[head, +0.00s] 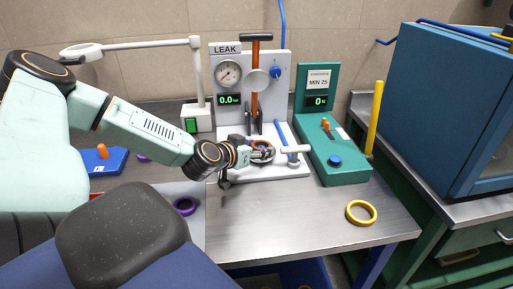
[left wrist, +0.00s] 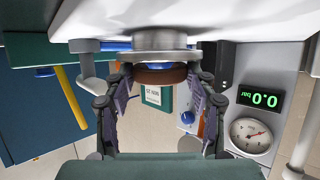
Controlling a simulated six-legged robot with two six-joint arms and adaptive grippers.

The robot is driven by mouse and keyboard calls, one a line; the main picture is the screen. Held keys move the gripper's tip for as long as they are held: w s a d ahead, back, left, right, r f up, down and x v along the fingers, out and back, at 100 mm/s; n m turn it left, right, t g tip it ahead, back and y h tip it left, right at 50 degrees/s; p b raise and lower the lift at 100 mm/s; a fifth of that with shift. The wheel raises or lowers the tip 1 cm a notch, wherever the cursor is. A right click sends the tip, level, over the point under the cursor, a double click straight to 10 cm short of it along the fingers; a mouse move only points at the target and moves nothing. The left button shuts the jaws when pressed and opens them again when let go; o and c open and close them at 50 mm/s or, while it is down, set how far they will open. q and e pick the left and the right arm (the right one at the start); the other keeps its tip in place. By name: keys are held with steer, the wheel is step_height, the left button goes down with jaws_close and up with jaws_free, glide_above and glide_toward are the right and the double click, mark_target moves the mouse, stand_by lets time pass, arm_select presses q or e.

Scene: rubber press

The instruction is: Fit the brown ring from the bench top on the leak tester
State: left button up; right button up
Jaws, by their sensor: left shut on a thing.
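The brown ring (left wrist: 160,77) is between the two fingers of my left gripper (left wrist: 161,70) in the left wrist view, which shows the scene upside down. My left gripper is shut on it. The ring is at a round grey metal seat (left wrist: 135,42) with a blue part inside; I cannot tell whether it is fully seated. In the head view my left gripper (head: 260,153) is over the base of the leak tester (head: 272,95), and its fingers partly hide the ring. The tester has a gauge, a 0.0 display and an orange column with a black handle. My right gripper is not in view.
A green hardness tester (head: 335,155) stands right of the leak tester. A yellow ring (head: 361,213) lies at the bench's front right, and a purple ring (head: 186,206) lies at left. A lamp (head: 197,85) stands behind my left arm. A blue cabinet (head: 440,105) is at right.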

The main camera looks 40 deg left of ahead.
arm_select(q)
steer(key=o, duration=1.5)
steer(key=o, duration=0.3)
steer(key=shift+o, duration=0.2)
steer(key=shift+r, duration=0.15)
steer(key=shift+r+p, duration=2.8)
steer(key=shift+p, duration=0.25)
steer(key=shift+f, duration=0.2)
